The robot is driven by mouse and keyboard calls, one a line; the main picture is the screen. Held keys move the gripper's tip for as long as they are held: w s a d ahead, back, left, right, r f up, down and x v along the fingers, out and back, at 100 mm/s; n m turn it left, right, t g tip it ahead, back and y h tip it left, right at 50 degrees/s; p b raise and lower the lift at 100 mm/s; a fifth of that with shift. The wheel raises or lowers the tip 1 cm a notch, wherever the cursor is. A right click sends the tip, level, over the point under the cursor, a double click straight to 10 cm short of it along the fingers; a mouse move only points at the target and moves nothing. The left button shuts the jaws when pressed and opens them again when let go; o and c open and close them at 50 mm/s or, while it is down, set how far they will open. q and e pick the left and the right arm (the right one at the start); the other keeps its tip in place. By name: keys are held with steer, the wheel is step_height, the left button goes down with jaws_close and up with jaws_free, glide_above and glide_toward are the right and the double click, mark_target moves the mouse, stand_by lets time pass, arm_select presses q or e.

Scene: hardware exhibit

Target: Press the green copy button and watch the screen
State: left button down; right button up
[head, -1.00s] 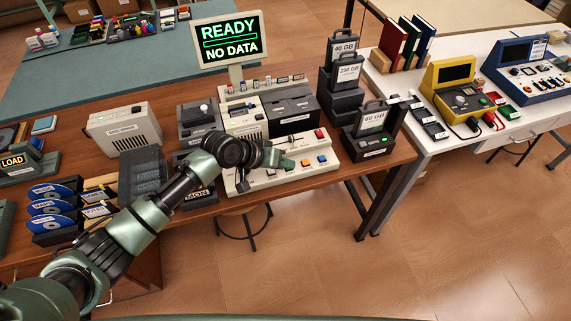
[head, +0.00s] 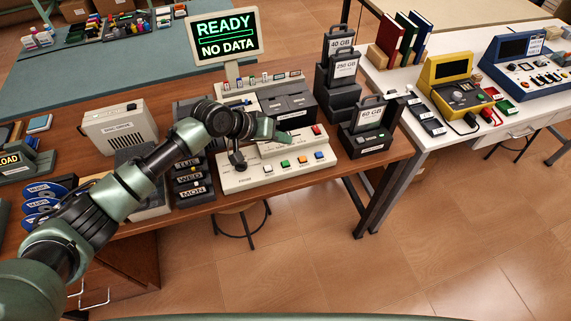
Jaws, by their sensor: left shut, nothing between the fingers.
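The cream control console (head: 240,180) stands on the brown table with a row of coloured buttons on its front. The screen (head: 226,36) above the console reads "READY" and "NO DATA", with an empty-looking bar between the lines. My left gripper (head: 286,137) is shut and empty. My right gripper is not in view.
A red button (head: 317,131) sits at the console's back right. A dark 60 GB cartridge unit (head: 368,137) stands right of the console. Dark day-labelled boxes (head: 191,175) stand to its left. A white table (head: 452,138) with a yellow device (head: 455,88) is at the right.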

arm_select(q)
steer(key=b, duration=0.5)
glide_above(282, 164)
step_height(282, 164, down, 6)
steer(key=shift+s+r, duration=0.1)
steer(key=shift+r, duration=0.1)
steer(key=shift+f+b, duration=0.35)
steer(key=shift+f, duration=0.6)
steer(key=shift+f, duration=0.1)
stand_by(0.6)
steer(key=shift+f, duration=0.3)
steer(key=shift+f+b, duration=0.35)
steer(key=shift+f, duration=0.05)
stand_by(0.5)
stand_by(0.3)
steer(key=shift+r+p, duration=0.8)
steer(key=shift+p, duration=0.05)
